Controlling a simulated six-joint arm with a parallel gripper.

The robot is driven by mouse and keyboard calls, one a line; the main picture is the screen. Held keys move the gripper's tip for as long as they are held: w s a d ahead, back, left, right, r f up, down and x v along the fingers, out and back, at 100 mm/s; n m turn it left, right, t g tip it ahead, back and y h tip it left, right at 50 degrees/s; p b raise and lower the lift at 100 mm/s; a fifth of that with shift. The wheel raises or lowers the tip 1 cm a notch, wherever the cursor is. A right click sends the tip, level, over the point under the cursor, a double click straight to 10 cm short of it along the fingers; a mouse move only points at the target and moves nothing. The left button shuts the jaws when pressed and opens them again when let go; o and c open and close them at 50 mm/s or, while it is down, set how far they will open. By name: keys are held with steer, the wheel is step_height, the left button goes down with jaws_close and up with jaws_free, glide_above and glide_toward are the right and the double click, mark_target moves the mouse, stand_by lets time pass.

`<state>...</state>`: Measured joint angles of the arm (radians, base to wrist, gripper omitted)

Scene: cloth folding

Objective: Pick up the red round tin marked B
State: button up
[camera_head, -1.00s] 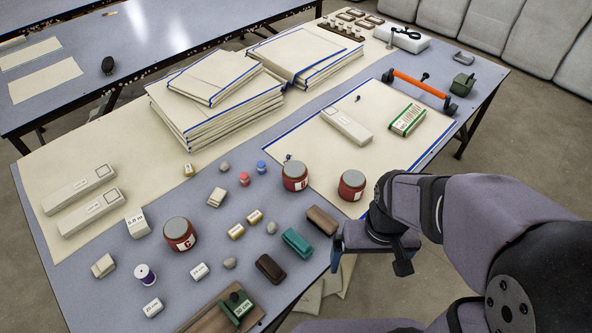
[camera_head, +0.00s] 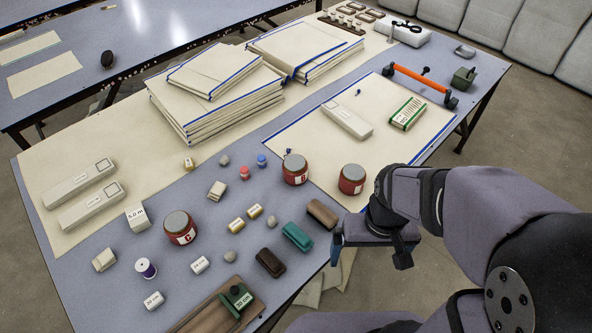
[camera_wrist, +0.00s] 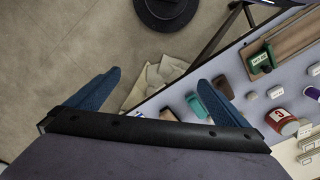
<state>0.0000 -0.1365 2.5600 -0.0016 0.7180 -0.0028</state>
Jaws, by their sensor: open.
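Three red round tins with grey lids stand on the table. The tin whose label seems to read B (camera_head: 295,170) is by the left edge of the cream sheet. Another tin (camera_head: 352,180) is to its right, nearest my gripper, with no readable letter. The tin marked C (camera_head: 180,228) stands further left. My gripper (camera_head: 370,262) is open and empty beyond the table's right edge, in front of and right of the tins. In the wrist view my gripper (camera_wrist: 162,78) has its two blue fingers apart, over the floor. One red tin (camera_wrist: 282,121) shows there at the right.
A brown block (camera_head: 322,214), a teal block (camera_head: 297,237) and a dark brown block (camera_head: 270,262) lie near the front edge. Small blue (camera_head: 262,161) and red (camera_head: 244,173) pieces stand left of tin B. An orange-handled tool (camera_head: 420,82) lies further back.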

steer(key=c, duration=0.3)
steer(key=shift+c, duration=0.2)
